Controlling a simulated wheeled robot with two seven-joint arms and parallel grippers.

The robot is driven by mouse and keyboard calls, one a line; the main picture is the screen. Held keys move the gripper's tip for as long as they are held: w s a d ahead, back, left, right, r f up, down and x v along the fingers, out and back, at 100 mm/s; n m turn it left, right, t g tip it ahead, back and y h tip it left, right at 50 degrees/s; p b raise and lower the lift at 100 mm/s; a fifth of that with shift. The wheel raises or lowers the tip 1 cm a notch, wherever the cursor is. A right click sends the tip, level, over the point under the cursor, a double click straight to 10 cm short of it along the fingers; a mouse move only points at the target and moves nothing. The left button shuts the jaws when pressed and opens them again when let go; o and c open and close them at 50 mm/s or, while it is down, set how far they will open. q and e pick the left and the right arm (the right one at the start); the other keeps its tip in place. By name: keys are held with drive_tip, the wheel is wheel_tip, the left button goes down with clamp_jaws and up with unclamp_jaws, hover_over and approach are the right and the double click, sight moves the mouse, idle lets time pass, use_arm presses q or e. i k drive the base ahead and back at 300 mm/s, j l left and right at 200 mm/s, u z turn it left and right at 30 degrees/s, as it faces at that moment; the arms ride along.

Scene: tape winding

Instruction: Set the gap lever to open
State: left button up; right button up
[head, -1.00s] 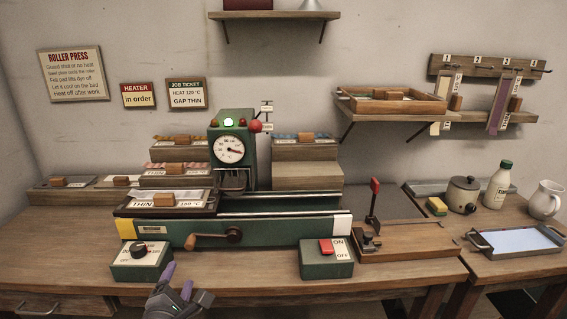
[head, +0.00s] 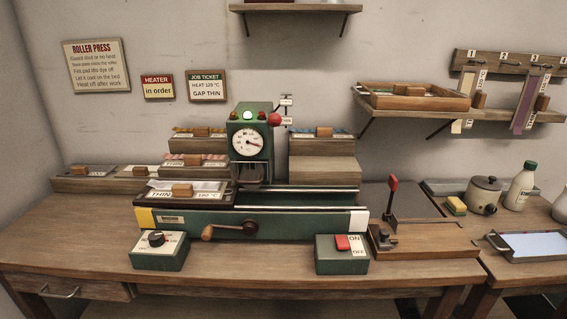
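The green roller press (head: 249,146) stands in the middle of the bench with a round dial and a lit green lamp. A red ball knob (head: 274,119) sticks out at its upper right, beside a small upright scale with an upper label (head: 287,101) and a lower label (head: 287,122). The knob is level with the lower label; the labels are too small to read surely. I take this to be the gap lever. Neither of my grippers is in view.
A crank (head: 228,230) is on the press bed's front. A heater dial box (head: 160,249) and an ON/OFF switch box (head: 342,253) stand before it. A red-topped upright lever (head: 392,190) stands on a wooden board at right. The bench's front strip is clear.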

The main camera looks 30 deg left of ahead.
sight(274, 119)
drive_tip(key=u, duration=1.2)
